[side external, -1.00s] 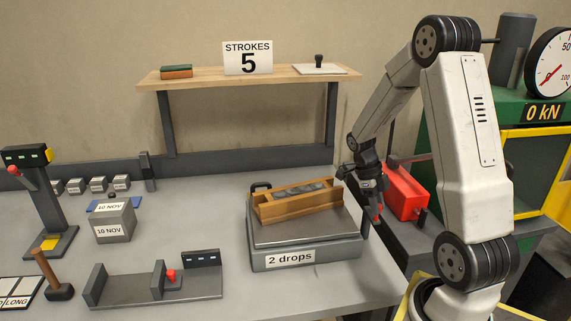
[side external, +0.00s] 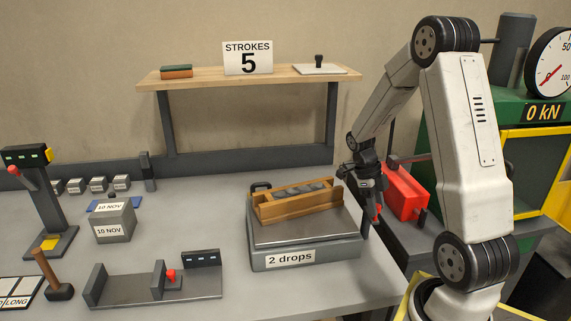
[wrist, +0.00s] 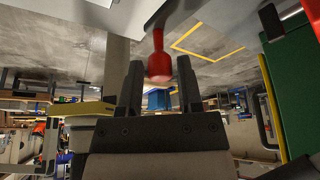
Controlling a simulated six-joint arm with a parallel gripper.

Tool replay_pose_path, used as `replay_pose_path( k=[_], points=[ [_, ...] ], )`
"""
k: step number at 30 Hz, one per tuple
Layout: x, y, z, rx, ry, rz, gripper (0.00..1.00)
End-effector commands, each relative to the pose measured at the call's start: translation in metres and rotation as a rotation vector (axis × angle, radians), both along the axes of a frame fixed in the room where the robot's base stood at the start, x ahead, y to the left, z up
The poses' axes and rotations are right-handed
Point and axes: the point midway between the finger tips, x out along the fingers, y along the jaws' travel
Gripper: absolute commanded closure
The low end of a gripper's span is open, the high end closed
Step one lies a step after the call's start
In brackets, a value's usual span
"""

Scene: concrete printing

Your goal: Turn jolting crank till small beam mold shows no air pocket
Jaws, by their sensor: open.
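The small beam mold (side external: 270,214) is a wooden trough on the jolting table (side external: 265,236), whose front label reads "2 drops". Grey concrete (side external: 305,190) in it looks uneven and lumpy; I cannot tell for sure where air pockets are. My gripper (side external: 372,202) points down at the table's right side, by the red crank knob (side external: 377,213). In the wrist view the red knob (wrist: 159,66) sits between the two open fingers, with gaps showing at its sides. The rest of the crank is mostly hidden.
A red box-shaped unit (side external: 405,192) stands close to the right of my gripper. A shelf behind holds a "STROKES 5" sign (side external: 248,58). A grey tray-like fixture (side external: 155,287) lies left of the jolting table.

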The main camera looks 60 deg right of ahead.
Motion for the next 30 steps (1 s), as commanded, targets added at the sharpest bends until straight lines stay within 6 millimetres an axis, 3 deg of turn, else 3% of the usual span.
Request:
replay_pose_path(
  k=[8,21,30],
  points=[
    [0.008,-0.001,0.017,-0.003,-0.003,0.002,0.54],
    [0.027,-0.003,0.065,-0.001,-0.002,0.0,0.54],
    [0.03,-0.003,0.072,0.0,-0.001,0.001,0.54]
  ],
)
